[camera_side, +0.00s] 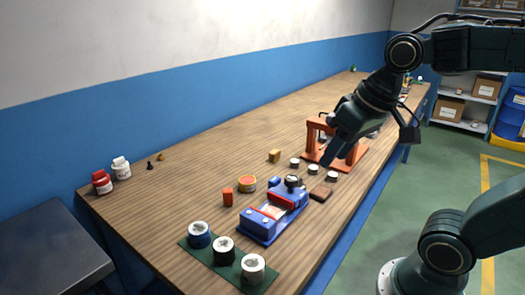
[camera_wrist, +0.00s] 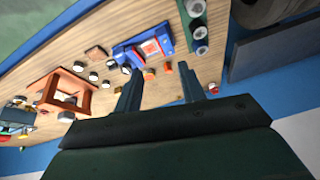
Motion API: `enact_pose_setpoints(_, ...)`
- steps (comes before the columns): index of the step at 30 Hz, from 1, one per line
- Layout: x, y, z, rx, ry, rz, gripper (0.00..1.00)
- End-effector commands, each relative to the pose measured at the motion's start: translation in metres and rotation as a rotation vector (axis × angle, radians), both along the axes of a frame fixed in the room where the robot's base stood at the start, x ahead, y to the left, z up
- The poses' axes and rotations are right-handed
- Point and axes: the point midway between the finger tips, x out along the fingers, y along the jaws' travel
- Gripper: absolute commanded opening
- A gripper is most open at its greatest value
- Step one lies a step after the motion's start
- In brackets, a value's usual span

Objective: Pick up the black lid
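No piece is clearly a black lid at this size. A dark round piece (camera_side: 293,181) sits at the back end of the blue fixture (camera_side: 259,224), which also shows in the wrist view (camera_wrist: 128,55). A black-sided round container (camera_side: 223,246) stands in the middle of the green strip (camera_side: 242,283). My gripper (camera_side: 338,157) hangs above the table near the orange frame, apart from these pieces. In the wrist view its two fingers (camera_wrist: 158,70) are spread, with nothing held between them.
An orange frame (camera_side: 362,150) stands behind the fixture. Several small round pale-topped pieces (camera_side: 313,170) and a brown block (camera_side: 321,193) lie between them. A red block (camera_side: 228,197), an orange tin (camera_side: 247,183) and red (camera_side: 102,182) and white (camera_side: 121,168) bottles stand left. The table's left middle is mostly clear.

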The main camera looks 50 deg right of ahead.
Motion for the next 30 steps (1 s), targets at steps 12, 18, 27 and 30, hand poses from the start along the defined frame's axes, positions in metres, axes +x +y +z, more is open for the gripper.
enact_pose_setpoints(12, 0.079, -0.029, 0.004, 0.153, 0.139, -0.278, 0.4)
enact_pose_setpoints(18, 0.115, -0.052, -0.004, 0.223, 0.202, -0.414, 0.4)
enact_pose_setpoints(27, 0.162, -0.098, -0.03, 0.321, 0.302, -0.621, 0.4)
enact_pose_setpoints(30, 0.175, -0.115, -0.042, 0.353, 0.333, -0.69, 0.4)
